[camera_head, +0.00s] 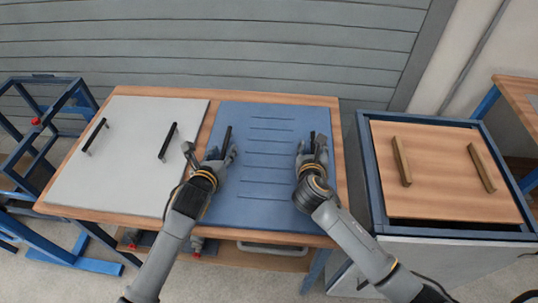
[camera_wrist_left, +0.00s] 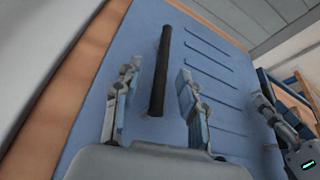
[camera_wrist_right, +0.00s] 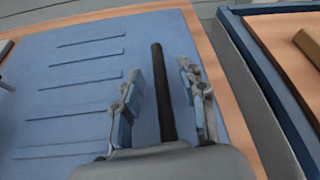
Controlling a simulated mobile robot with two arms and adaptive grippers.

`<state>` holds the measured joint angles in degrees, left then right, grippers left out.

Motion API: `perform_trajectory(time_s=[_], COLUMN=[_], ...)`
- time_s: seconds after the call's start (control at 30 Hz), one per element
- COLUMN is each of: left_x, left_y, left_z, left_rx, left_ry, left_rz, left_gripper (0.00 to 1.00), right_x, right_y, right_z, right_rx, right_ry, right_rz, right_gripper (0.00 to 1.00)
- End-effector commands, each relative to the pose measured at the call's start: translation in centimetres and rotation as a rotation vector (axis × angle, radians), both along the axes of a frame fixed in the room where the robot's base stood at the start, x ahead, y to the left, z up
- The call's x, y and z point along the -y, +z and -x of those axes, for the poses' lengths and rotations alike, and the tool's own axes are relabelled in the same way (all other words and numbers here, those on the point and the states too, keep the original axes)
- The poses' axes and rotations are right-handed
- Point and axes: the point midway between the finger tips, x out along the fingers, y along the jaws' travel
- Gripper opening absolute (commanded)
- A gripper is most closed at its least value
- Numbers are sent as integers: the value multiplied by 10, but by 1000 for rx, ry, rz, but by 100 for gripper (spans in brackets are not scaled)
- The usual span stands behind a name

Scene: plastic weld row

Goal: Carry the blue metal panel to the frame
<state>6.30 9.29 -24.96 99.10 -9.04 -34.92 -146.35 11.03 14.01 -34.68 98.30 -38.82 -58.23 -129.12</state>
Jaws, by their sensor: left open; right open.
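The blue metal panel (camera_head: 262,160) lies flat on the wooden table, with several slots across its middle and a black bar handle near each side. My left gripper (camera_head: 208,152) is open over the panel's left handle (camera_wrist_left: 160,72), which runs between its two fingers in the left wrist view. My right gripper (camera_head: 312,150) is open over the right handle (camera_wrist_right: 164,90), which lies between its fingers in the right wrist view. Both grippers are empty. A blue frame (camera_head: 38,130) stands at the far left of the head view, partly cut off by the picture edge.
A light grey panel (camera_head: 125,150) with two black handles lies left of the blue panel on the same table (camera_head: 330,103). At right, a wooden panel (camera_head: 440,200) with two wooden handles lies in a blue-rimmed frame. A grey slatted wall is behind.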

Motion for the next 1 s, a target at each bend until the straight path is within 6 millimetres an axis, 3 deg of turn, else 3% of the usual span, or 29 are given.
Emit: perform_trajectory(time_s=[0.2,0.5,0.7,1.0], left_x=[4,4,4,4], left_y=[-6,-6,-6,-6], left_z=[-13,-14,-14,-14], left_rx=[-1,-1,-1,-1], left_ry=[-1,-1,0,0], left_rz=[1,1,1,1], left_gripper=[41,41,2,0], right_x=[3,3,3,3], right_y=[-5,-6,-6,-6], right_z=[-13,-14,-14,-14], right_rx=[0,0,0,0], right_ry=[0,1,0,1], right_rz=[-1,0,0,0], right_gripper=[41,41,2,0])
